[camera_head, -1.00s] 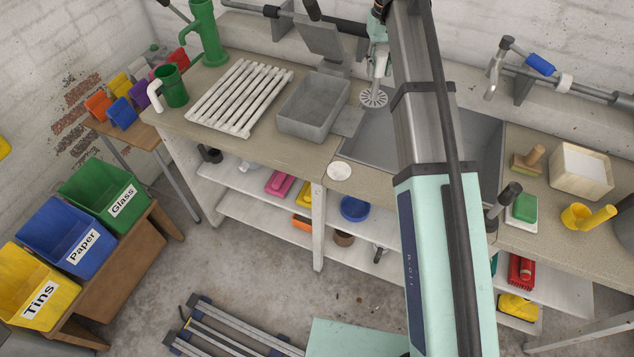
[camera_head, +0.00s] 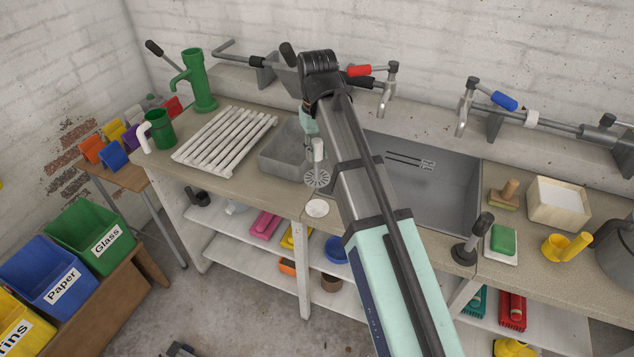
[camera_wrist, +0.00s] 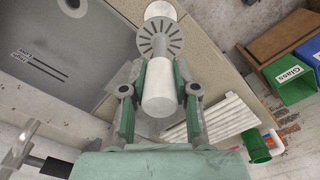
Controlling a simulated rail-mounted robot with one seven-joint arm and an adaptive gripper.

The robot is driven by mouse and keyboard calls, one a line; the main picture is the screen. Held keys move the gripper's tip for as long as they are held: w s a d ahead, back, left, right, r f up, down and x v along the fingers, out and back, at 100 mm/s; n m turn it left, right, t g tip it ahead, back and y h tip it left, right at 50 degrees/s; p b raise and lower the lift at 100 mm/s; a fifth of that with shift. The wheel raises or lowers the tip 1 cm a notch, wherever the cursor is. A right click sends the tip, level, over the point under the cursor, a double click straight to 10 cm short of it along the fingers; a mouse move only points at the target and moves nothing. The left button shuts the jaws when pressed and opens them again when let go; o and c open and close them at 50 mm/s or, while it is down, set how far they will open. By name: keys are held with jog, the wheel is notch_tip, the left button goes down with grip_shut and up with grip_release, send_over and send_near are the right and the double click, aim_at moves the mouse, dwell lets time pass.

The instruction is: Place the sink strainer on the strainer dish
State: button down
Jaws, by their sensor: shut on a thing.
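The sink strainer (camera_head: 317,179) is a pale slotted disc with a white upright handle. My gripper (camera_wrist: 158,90) is shut on the handle (camera_wrist: 159,95), and the slotted disc (camera_wrist: 160,42) points away from me in the wrist view. The strainer dish (camera_head: 317,208) is a small round white dish on the counter's front edge, left of the sink. In the head view the disc appears just behind the dish; its height above the counter is hard to tell. In the wrist view the disc partly covers the dish (camera_wrist: 160,9). My arm hides much of my gripper in the head view.
The sink basin (camera_head: 440,185) lies right of the dish. A grey tub (camera_head: 284,152) and a white slatted rack (camera_head: 222,142) stand to the left. Taps line the back wall, including a red-handled one (camera_head: 387,88). A dark-handled plunger-like tool (camera_head: 470,240) stands at the front right.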

aim_at(317, 178)
jog(key=shift+f+p, duration=1.15)
jog(key=shift+f, duration=4.05)
jog(key=shift+f, duration=0.1)
jog(key=c, duration=0.9)
grip_release()
notch_tip(317, 178, up, 12)
jog(key=b, duration=0.3)
